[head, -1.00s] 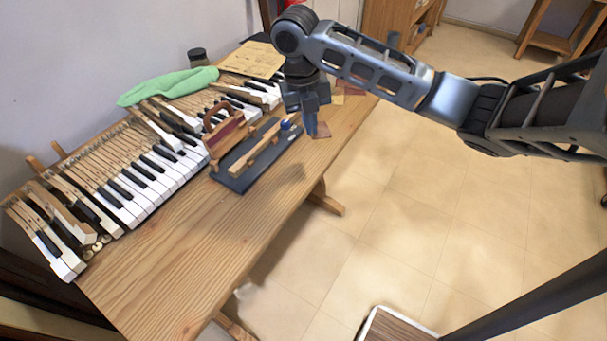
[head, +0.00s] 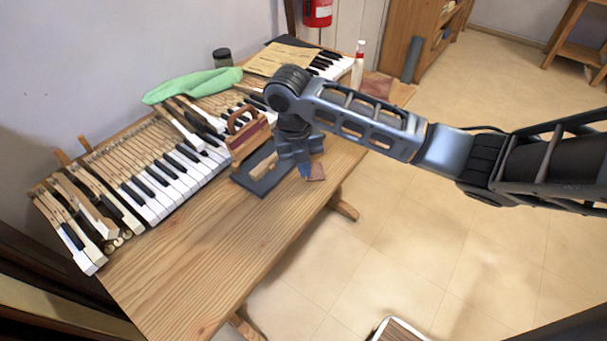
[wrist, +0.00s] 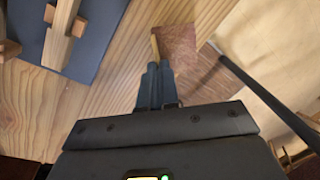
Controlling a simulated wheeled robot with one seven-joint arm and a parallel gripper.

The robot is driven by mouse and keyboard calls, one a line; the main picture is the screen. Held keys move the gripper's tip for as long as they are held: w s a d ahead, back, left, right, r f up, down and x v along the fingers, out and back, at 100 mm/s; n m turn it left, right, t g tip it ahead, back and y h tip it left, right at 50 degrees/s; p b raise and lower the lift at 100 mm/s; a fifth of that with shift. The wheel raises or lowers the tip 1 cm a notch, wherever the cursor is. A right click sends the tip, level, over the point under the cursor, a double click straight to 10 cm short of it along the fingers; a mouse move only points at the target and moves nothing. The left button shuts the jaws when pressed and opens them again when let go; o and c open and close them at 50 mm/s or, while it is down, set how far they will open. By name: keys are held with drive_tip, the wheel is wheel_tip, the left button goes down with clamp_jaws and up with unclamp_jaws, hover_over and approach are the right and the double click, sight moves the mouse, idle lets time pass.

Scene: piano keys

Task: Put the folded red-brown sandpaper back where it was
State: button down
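The folded red-brown sandpaper (head: 318,172) is a small flat piece at my gripper's fingertips, near the front edge of the wooden table. In the wrist view the sandpaper (wrist: 176,48) extends beyond the fingertips, with a light tan strip along its left edge. My gripper (head: 306,172) points down with its fingers nearly together, shut on the sandpaper's near edge; it also shows in the wrist view (wrist: 156,68). I cannot tell exactly how high the sandpaper is above the table. Other reddish sheets (head: 377,87) lie at the table's far right end.
A wooden handled block (head: 249,140), piano keys (head: 160,190), a green cloth (head: 195,85) and a dark jar (head: 222,57) are behind. The front left tabletop (head: 190,265) is clear.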

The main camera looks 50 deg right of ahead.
sight(305, 188)
drive_tip(key=shift+a+f, duration=0.1)
drive_tip(key=shift+f, duration=1.95)
drive_tip(key=shift+f, duration=0.15)
drive_tip(key=c, duration=1.4)
unclamp_jaws()
